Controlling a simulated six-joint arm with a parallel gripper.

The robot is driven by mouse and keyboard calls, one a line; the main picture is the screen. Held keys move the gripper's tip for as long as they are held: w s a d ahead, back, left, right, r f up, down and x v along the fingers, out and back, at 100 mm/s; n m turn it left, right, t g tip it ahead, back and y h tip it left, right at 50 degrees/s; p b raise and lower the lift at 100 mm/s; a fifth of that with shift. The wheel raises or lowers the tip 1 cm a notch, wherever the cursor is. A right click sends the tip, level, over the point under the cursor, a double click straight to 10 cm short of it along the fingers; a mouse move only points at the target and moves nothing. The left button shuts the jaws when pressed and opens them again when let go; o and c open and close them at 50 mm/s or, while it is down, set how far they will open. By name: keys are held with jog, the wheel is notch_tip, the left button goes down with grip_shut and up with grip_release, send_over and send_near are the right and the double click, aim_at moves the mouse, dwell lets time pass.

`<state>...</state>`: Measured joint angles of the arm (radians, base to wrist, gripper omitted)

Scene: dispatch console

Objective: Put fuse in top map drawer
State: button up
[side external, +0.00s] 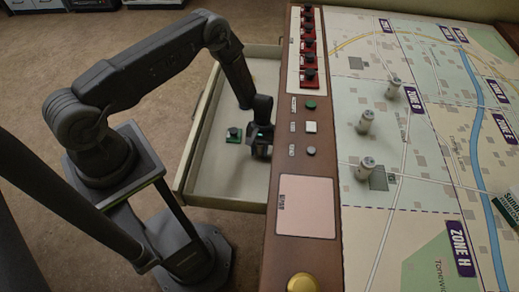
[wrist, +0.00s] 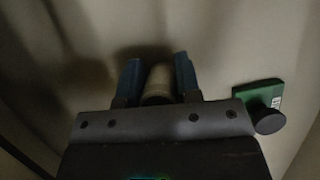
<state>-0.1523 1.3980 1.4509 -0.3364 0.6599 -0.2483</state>
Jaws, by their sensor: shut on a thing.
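The map drawer (side external: 222,194) is pulled out from the left side of the console, its pale interior open from above. My gripper (side external: 260,148) is down inside it, close to the console side. In the wrist view my gripper (wrist: 158,72) has its two blue fingers shut on either side of a short beige cylinder, the fuse (wrist: 158,84). The drawer floor lies beyond the fuse; I cannot tell whether it touches. In the side view the fuse is hidden by the gripper.
A green block with a black knob (side external: 233,135) lies in the drawer beside my gripper; it also shows in the wrist view (wrist: 262,97). Several red switches (side external: 309,47) line the console edge. Three pale cylinders (side external: 365,122) stand on the map top (side external: 420,200). The drawer's front part is clear.

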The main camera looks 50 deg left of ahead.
jog(key=o, duration=0.9)
jog(key=shift+f, duration=0.15)
jog(key=shift+o, duration=0.2)
jog(key=v, duration=0.8)
